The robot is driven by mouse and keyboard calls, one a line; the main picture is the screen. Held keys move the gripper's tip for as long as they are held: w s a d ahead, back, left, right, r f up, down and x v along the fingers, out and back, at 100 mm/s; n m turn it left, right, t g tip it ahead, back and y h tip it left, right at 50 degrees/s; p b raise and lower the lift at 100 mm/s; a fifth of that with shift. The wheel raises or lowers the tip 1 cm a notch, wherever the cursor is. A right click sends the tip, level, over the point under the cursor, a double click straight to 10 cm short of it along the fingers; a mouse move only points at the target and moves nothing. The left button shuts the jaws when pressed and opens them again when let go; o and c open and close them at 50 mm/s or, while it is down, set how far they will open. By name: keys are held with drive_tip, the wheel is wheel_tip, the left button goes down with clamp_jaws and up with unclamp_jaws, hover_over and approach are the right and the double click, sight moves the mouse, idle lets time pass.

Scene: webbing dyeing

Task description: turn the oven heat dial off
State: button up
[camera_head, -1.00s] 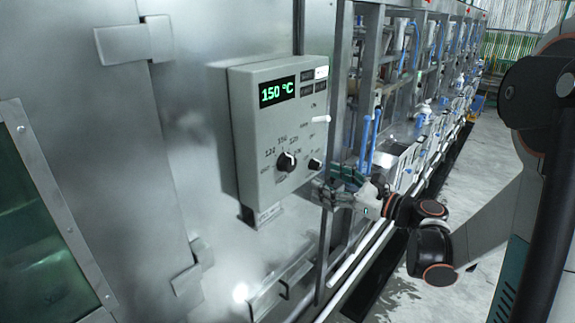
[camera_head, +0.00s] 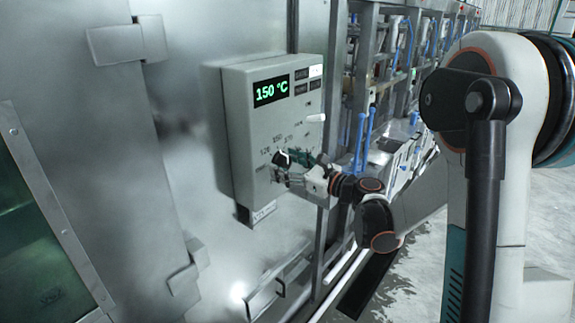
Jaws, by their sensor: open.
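The oven control box (camera_head: 238,120) is a light grey box fixed to the steel oven wall. Its green display (camera_head: 271,91) reads 150 °C. The heat dial (camera_head: 281,158) is a round black knob with a light pointer mark, low on the box face among printed numbers. My gripper (camera_head: 284,168) is open, with its fingers at the dial from the right. The fingers partly cover the dial and the print below it. I cannot tell whether they touch the knob. The smaller black knob to the right is hidden behind my gripper.
A white lever (camera_head: 316,117) sticks out of the box above the dial, close to my gripper. Steel frames with blue-handled parts (camera_head: 365,135) stand to the right. An oven door with a window (camera_head: 40,240) is at the left. Wet floor (camera_head: 415,265) lies clear at the right.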

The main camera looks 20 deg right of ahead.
drive_tip(key=c, duration=1)
drive_tip(key=shift+c, duration=0.2)
drive_tip(key=shift+n, duration=0.4)
drive_tip(key=n+b, duration=0.2)
drive_tip(key=n, duration=0.1)
drive_tip(key=shift+f+n+b, duration=0.1)
drive_tip(key=shift+n+b, duration=0.2)
drive_tip(key=n+b, duration=0.1)
drive_tip(key=n, duration=0.3)
drive_tip(key=shift+n+b, duration=0.3)
drive_tip(key=shift+b, duration=0.1)
drive_tip(key=n+b, duration=0.1)
drive_tip(key=n, duration=0.3)
drive_tip(key=shift+n, duration=0.3)
drive_tip(key=shift+n+b, duration=0.65)
drive_tip(key=shift+n, duration=1.55)
